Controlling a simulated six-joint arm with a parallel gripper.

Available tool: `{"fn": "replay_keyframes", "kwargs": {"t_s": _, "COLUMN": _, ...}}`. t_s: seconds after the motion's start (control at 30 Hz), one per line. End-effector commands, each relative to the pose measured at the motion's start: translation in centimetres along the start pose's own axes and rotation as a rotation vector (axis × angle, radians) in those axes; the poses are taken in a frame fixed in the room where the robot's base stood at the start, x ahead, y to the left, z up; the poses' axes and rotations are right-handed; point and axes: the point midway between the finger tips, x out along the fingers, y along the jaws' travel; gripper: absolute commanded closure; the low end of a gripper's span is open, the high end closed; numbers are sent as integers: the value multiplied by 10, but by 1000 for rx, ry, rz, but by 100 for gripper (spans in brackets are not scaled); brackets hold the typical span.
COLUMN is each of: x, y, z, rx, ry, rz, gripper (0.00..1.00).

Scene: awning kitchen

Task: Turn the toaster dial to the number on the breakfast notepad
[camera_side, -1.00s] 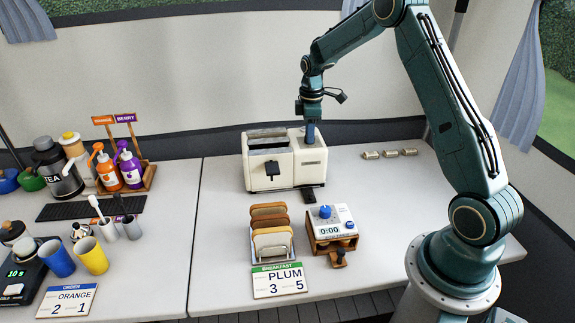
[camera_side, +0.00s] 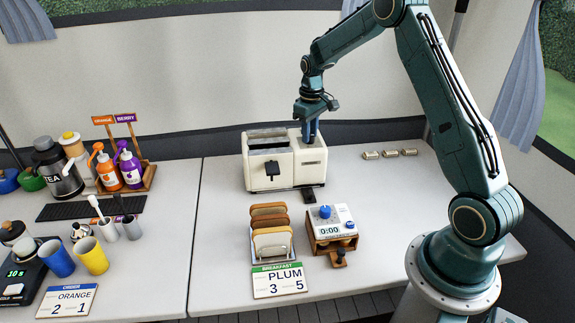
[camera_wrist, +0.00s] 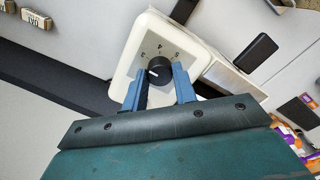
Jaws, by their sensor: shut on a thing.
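The cream toaster (camera_side: 262,178) stands at the back of the table. Its black dial (camera_wrist: 159,69) sits on a pale plate with numbers around it, partly hidden by my fingers; I cannot tell surely which number its white mark faces. My gripper (camera_side: 313,138) points down onto the toaster's right top end. In the wrist view, its blue fingers (camera_wrist: 160,85) are on either side of the dial, shut on it. The breakfast notepad (camera_side: 279,281) lies at the front and reads PLUM, with 3 and 5 below; the small labels over the numbers are too small to read.
A rack of bread slices (camera_side: 270,232) stands behind the notepad. A timer box (camera_side: 331,230) reading 0:00 is to its right. An order notepad (camera_side: 66,301), cups and sauce bottles (camera_side: 109,170) are at the left. Small labelled blocks (camera_side: 390,154) lie right of the toaster.

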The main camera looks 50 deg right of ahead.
Motion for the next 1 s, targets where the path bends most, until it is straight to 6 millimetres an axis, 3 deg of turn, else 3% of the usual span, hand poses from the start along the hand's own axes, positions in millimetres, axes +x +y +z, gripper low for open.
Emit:
{"fn": "replay_keyframes", "kwargs": {"t_s": 0.3, "x": 0, "y": 0, "z": 0, "rx": 124, "ry": -1, "rz": 0, "gripper": 95}}
{"fn": "replay_keyframes", "kwargs": {"t_s": 0.73, "x": 0, "y": 0, "z": 0, "rx": 138, "ry": -1, "rz": 0, "gripper": 95}}
{"fn": "replay_keyframes", "kwargs": {"t_s": 0.77, "x": 0, "y": 0, "z": 0, "rx": 138, "ry": -1, "rz": 0, "gripper": 70}}
{"fn": "replay_keyframes", "kwargs": {"t_s": 0.87, "x": 0, "y": 0, "z": 0, "rx": 138, "ry": -1, "rz": 0, "gripper": 51}}
{"fn": "replay_keyframes", "kwargs": {"t_s": 1.0, "x": 0, "y": 0, "z": 0, "rx": 137, "ry": -1, "rz": 0, "gripper": 50}}
